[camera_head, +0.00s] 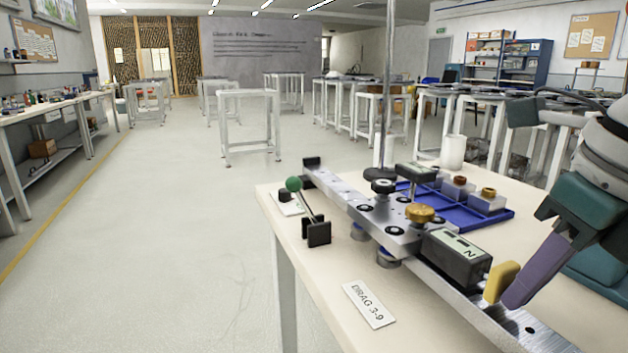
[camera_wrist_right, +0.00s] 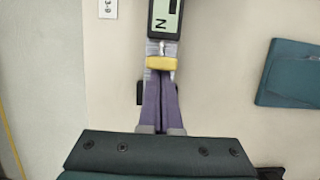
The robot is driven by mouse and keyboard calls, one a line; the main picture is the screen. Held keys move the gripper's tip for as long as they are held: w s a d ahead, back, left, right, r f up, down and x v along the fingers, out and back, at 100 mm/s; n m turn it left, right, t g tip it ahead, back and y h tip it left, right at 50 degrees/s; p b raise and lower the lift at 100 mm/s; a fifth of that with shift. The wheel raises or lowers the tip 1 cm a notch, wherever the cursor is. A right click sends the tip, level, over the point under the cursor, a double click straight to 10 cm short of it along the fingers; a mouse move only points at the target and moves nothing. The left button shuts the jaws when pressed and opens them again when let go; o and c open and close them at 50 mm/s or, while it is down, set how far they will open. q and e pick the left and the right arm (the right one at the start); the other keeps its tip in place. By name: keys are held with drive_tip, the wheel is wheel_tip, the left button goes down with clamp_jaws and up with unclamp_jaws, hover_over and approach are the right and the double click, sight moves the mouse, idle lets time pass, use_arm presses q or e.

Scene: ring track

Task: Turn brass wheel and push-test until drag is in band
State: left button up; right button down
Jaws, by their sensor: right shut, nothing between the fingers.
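The brass wheel (camera_head: 420,213) sits on top of a metal carriage (camera_head: 385,218) that rides on a long rail (camera_head: 335,186). A dark force gauge (camera_head: 455,258), marked N, is on the carriage's near side; it also shows in the wrist view (camera_wrist_right: 165,18), its reading cut off. A yellow pad (camera_head: 502,280) ends the gauge's plunger, also in the wrist view (camera_wrist_right: 160,63). My right gripper (camera_head: 513,298), with purple fingers, is shut and empty, its tips (camera_wrist_right: 160,73) right at the pad. I cannot tell whether they touch. My left gripper is not in view.
A card reading DRAG 3-9 (camera_head: 369,304) lies on the cream bench. A green-knobbed lever (camera_head: 293,184) stands left of the rail. A blue tray (camera_head: 508,213) with brass-topped blocks and a white cup (camera_head: 453,152) are behind. A thin upright post (camera_head: 386,80) rises near the carriage.

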sight(458, 244)
drive_tip(key=shift+w+a+r+b, duration=0.1)
drive_tip(key=shift+w+a+b, duration=0.25)
drive_tip(key=shift+w, duration=0.35)
drive_tip(key=shift+w+a+b, duration=0.2)
drive_tip(key=shift+w+a, duration=0.1)
drive_tip(key=shift+w, duration=0.4)
drive_tip(key=shift+w+a+b, duration=0.25)
drive_tip(key=shift+w+b, duration=0.05)
drive_tip(key=shift+w, duration=0.35)
drive_tip(key=shift+w+a+b, duration=0.3)
drive_tip(key=shift+w, duration=0.35)
drive_tip(key=shift+w+a+b, duration=0.25)
drive_tip(key=shift+w+b, duration=0.05)
drive_tip(key=shift+w, duration=0.35)
drive_tip(key=shift+w+a, duration=0.15)
drive_tip(key=shift+w, duration=0.25)
drive_tip(key=shift+r, duration=0.1)
drive_tip(key=shift+s+d+r+p, duration=0.35)
drive_tip(key=shift+s+r+p, duration=0.5)
drive_tip(key=shift+p, duration=0.2)
drive_tip(key=shift+s+d+r, duration=0.1)
drive_tip(key=shift+s+d, duration=0.05)
drive_tip(key=shift+s, duration=0.1)
drive_tip(key=shift+s+d, duration=0.1)
drive_tip(key=shift+s, duration=0.15)
